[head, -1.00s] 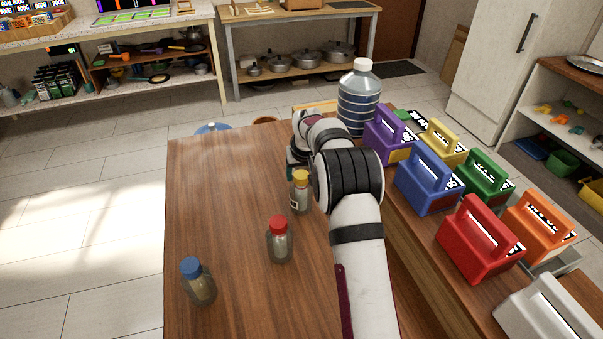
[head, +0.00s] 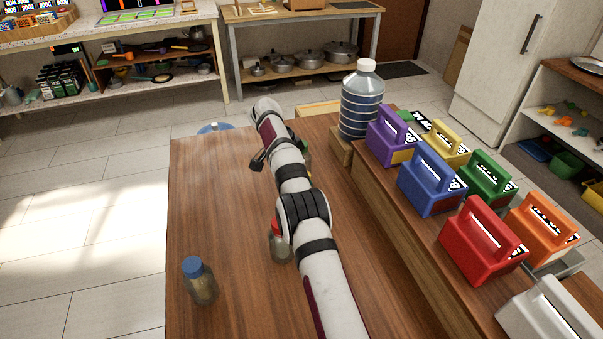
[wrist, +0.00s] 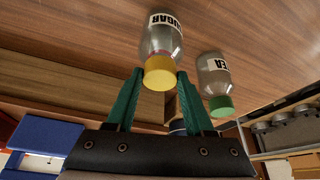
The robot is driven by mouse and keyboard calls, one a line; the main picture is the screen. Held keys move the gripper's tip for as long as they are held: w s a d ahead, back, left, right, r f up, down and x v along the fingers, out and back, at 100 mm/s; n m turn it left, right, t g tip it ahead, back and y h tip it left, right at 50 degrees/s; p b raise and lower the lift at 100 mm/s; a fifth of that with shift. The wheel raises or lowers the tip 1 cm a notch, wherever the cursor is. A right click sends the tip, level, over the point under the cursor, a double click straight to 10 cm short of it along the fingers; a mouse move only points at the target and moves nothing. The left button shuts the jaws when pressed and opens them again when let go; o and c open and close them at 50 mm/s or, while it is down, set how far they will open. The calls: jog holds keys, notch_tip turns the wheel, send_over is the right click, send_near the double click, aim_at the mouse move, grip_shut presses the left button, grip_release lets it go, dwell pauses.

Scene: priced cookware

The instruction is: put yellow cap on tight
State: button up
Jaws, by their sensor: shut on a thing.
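The yellow cap (wrist: 159,74) sits on a clear jar (wrist: 161,38) with a white label reading like "SUGAR". In the wrist view my gripper (wrist: 160,76) has its green fingers on either side of the cap, shut on it. I cannot tell from the view whether the cap is screwed down fully. In the head view my arm hides the jar, its cap and my fingers almost entirely.
A green-capped jar (wrist: 216,85) stands close beside the yellow-capped one. A red-capped jar (head: 279,246) is partly behind my arm, and a blue-capped jar (head: 198,281) is at front left. A water bottle (head: 361,104) and coloured caddies line the right.

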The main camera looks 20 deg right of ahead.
jog(key=o, duration=1.4)
